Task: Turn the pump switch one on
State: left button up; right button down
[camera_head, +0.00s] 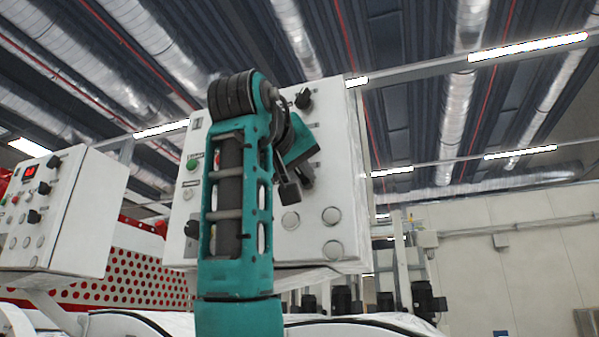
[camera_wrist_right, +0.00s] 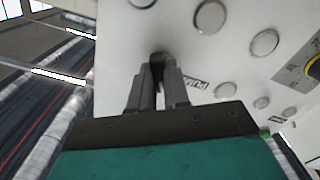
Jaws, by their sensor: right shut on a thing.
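The white control panel (camera_head: 340,140) stands in front of me, partly covered by my right arm. My right gripper (camera_head: 306,174) is at the panel's face, right of the arm's forearm. In the right wrist view the gripper (camera_wrist_right: 159,82) has its two grey fingers closed around a small dark switch knob (camera_wrist_right: 157,60). A label that seems to read "PUMP" (camera_wrist_right: 195,85) is upside down beside the fingers. The knob is mostly hidden between the fingers, so its turn angle cannot be told. My left gripper is not in view.
Another black knob (camera_head: 303,98) sits above, and a third (camera_head: 191,229) at the lower left. Round pale buttons (camera_head: 332,216) are below right of the gripper. A second control box (camera_head: 75,215) with a red display stands left.

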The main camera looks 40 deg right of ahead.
dwell(0.4)
jog(key=m, duration=0.5)
jog(key=shift+m, duration=0.4)
jog(key=m, duration=0.5)
jog(key=shift+m, duration=0.7)
jog(key=c, duration=1.1)
grip_release()
jog(key=shift+s, duration=0.1)
jog(key=b+v, duration=0.1)
jog(key=v, duration=1.2)
